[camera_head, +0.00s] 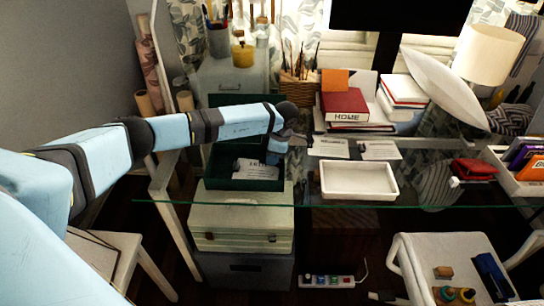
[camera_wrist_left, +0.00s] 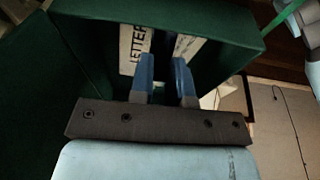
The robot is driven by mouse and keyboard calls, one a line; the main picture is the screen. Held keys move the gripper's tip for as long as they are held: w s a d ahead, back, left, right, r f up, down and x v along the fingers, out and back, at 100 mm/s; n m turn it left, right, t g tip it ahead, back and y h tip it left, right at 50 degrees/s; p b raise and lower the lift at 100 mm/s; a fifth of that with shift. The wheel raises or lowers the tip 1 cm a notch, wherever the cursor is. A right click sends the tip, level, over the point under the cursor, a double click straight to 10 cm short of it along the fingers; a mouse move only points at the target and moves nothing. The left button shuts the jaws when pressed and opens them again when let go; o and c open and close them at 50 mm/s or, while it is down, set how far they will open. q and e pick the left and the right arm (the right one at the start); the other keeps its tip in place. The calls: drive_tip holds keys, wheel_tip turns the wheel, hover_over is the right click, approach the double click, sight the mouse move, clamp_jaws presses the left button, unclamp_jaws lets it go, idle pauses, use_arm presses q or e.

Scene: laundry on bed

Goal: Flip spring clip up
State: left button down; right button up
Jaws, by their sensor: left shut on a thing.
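An open dark green box file (camera_head: 215,184) stands on the glass desk, and its walls also show in the wrist view (camera_wrist_left: 220,30). A white sheet marked "LETTER" (camera_wrist_left: 133,45) lies inside it. My left gripper (camera_head: 272,158) reaches down into the box from above. In the wrist view its two blue fingers (camera_wrist_left: 164,76) stand a little apart, shut on a dark narrow piece between them, which looks like the spring clip but is too dim to tell clearly. The sheet is partly hidden behind the fingers. My right gripper is not in view.
A white tray (camera_head: 359,194) stands to the right of the box. Two paper cards (camera_head: 330,148) lie behind it. A red wallet (camera_head: 474,168) lies at the right.

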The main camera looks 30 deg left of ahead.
use_arm(q)
drive_tip(key=c, duration=1.1)
unclamp_jaws()
drive_tip(key=shift+r, duration=0.1)
drive_tip(key=v, duration=1.3)
drive_tip(key=shift+d+r+b, duration=0.1)
drive_tip(key=shift+r+b, duration=0.2)
drive_tip(key=shift+r, duration=0.05)
